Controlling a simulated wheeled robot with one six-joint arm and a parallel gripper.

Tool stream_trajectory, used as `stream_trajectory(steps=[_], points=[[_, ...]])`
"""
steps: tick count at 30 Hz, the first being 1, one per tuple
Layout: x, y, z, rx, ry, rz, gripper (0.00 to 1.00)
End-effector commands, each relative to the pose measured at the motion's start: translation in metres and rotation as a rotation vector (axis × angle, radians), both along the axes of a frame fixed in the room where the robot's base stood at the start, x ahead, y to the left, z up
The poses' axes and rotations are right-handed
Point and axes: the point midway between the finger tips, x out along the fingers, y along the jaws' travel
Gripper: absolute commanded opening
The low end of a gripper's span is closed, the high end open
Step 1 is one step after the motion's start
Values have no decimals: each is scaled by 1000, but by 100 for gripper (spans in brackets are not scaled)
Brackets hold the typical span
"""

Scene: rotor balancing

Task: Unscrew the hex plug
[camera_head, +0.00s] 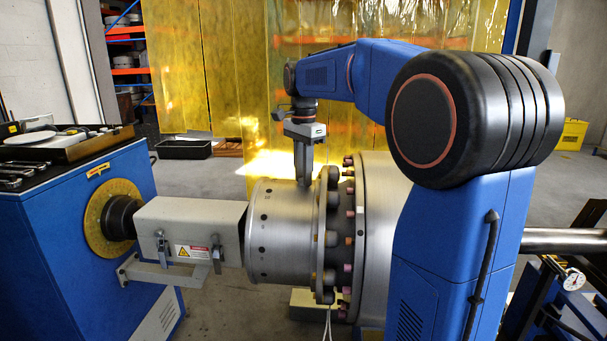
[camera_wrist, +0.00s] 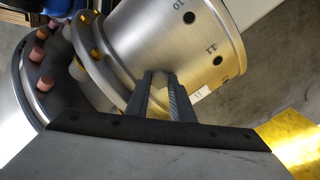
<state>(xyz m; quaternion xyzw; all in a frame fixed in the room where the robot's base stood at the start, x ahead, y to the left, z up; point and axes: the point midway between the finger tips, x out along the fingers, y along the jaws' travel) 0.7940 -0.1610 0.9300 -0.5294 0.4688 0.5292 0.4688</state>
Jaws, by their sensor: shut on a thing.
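The rotor's silver drum (camera_head: 280,235) lies on its side and has a row of small dark holes round it. It also shows in the wrist view (camera_wrist: 185,45), with the numbers 10 and 11 near two holes. My gripper (camera_head: 304,184) points straight down at the top of the drum, near the flange. In the wrist view its two fingers (camera_wrist: 160,76) are close together against the drum's surface. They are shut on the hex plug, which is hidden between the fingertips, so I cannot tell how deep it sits.
A dark flange with several bolts (camera_head: 330,235) stands right beside my gripper. A grey coupling guard with a warning label (camera_head: 190,230) is left of the drum. A blue machine (camera_head: 50,240) bears a tool tray (camera_head: 60,150). A yellow curtain (camera_head: 225,80) hangs behind.

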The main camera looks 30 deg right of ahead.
Motion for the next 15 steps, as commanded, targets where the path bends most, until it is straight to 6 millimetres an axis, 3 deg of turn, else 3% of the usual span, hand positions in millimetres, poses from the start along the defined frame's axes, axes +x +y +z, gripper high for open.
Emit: stream_trajectory(steps=[15], points=[[0,0,1,0,-1,536,0]])
